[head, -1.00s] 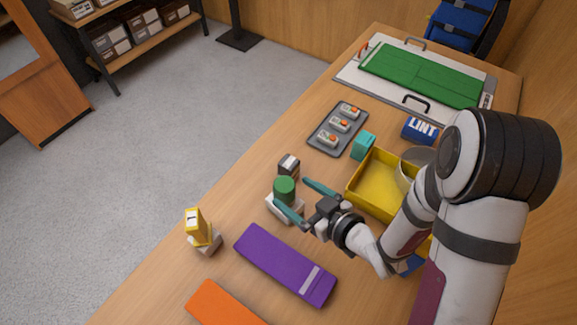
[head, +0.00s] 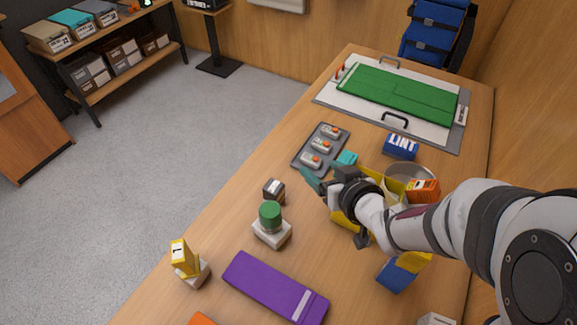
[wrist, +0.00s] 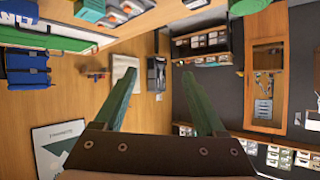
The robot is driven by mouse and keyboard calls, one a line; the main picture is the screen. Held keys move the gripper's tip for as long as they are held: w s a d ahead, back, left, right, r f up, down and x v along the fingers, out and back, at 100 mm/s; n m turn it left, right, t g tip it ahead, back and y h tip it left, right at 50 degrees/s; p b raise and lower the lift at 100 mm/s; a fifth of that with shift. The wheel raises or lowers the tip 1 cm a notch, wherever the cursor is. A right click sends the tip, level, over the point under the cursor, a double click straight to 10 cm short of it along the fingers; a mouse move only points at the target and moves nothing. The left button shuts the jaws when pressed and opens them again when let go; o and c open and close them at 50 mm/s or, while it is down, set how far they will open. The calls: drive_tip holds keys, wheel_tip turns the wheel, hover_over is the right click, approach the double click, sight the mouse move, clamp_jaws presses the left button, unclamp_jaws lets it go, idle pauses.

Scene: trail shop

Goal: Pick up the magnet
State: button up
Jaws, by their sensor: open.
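I cannot tell for sure which thing is the magnet. A small dark block with a pale top (head: 274,191) lies left of my gripper, apart from it. A green cylinder (head: 270,214) stands upright on a white base (head: 272,237) just in front of that block. My wrist partly hides the yellow bin.
A teal block (head: 347,157) and a blue LINT box (head: 401,147) lie beyond my gripper. A yellow item on a pale block (head: 185,258) and a purple case (head: 275,288) lie nearer. The table's left middle is bare.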

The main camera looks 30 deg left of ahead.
drive_tip(key=w+d+f+m+h, duration=0.5)
drive_tip(key=w+d+m, duration=0.1)
drive_tip(key=d+m, duration=0.15)
drive_tip(key=s+f+m+g, duration=0.1)
drive_tip(key=m, duration=0.2)
drive_tip(key=s+f+m+g+h, duration=0.1)
drive_tip(key=f+m, duration=0.1)
drive_tip(key=s+f+m+g, duration=0.1)
drive_tip(key=m, duration=0.2)
drive_tip(key=shift+s+f+m+g+h, duration=0.2)
drive_tip(key=shift+f+m+g+h, duration=0.1)
drive_tip(key=shift+m+h, duration=0.1)
drive_tip(key=s+a+m+g+y, duration=0.2)
drive_tip(key=s+a+m, duration=0.1)
drive_tip(key=a+m, duration=0.15)
wheel_tip(320, 180, up, 7)
drive_tip(key=m+g+y, duration=0.2)
drive_tip(key=m+y, duration=0.4)
drive_tip(key=y, duration=0.3)
hover_over(281, 194)
wheel_tip(281, 194, down, 15)
drive_tip(key=shift+w+r, duration=0.1)
drive_tip(key=x, duration=0.5)
clamp_jaws()
